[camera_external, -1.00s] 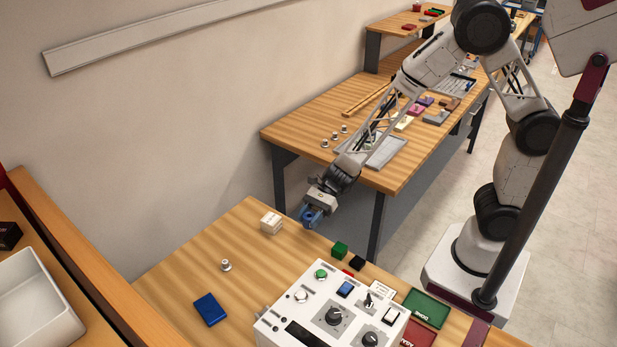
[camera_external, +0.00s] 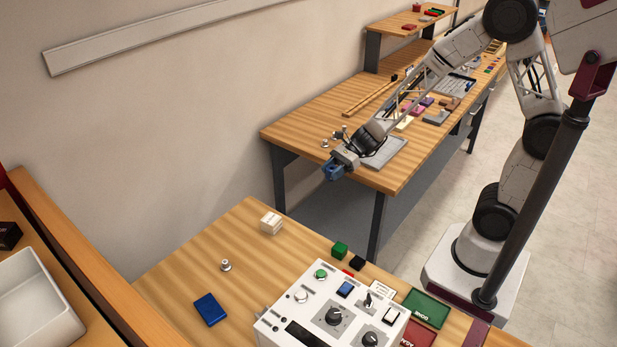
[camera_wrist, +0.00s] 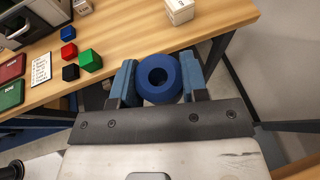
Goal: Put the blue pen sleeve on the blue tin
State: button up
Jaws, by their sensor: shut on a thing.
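My gripper (camera_external: 335,170) is shut on a blue ring-shaped piece with a dark hole, which looks like the blue pen sleeve (camera_wrist: 159,78). In the wrist view the sleeve sits between my two blue fingers, its hole facing the camera. It is held in the air past the far edge of the near table, clear of every surface. The flat blue block, which may be the blue tin (camera_external: 210,309), lies on the near table at the front left. My gripper is well above and to the right of it.
The near table (camera_external: 180,275) also bears a small metal knob (camera_external: 226,265), a stack of white blocks (camera_external: 271,222), a green cube (camera_external: 340,250), a black cube (camera_external: 357,262) and a white control box (camera_external: 325,320). A second workbench (camera_external: 300,125) stands behind. The wood left of the control box is mostly free.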

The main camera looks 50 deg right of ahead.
jog(key=s+d+r+m+t+h, duration=0.1)
jog(key=s+d+r+m+t, duration=0.1)
jog(key=d, duration=0.8)
jog(key=s+d+r+m+t+h, duration=0.1)
jog(key=s+d, duration=0.3)
jog(key=d, duration=0.7)
jog(key=s+d+r+m+t+h, duration=0.1)
jog(key=s+d+r+m+t, duration=0.2)
jog(key=d, duration=0.8)
jog(key=shift+s+d+r+h, duration=0.25)
jog(key=shift+s+h, duration=0.15)
jog(key=shift+s, duration=0.1)
jog(key=w+d, duration=0.1)
jog(key=w, duration=0.4)
jog(key=w+d+f, duration=0.1)
jog(key=w, duration=0.4)
jog(key=w+d, duration=0.1)
jog(key=w, duration=0.4)
jog(key=shift+w+d+f, duration=0.2)
jog(key=shift+w+d, duration=0.1)
jog(key=shift+d, duration=0.05)
jog(key=shift+f, duration=0.15)
jog(key=shift+f, duration=1.65)
jog(key=shift+f, duration=0.15)
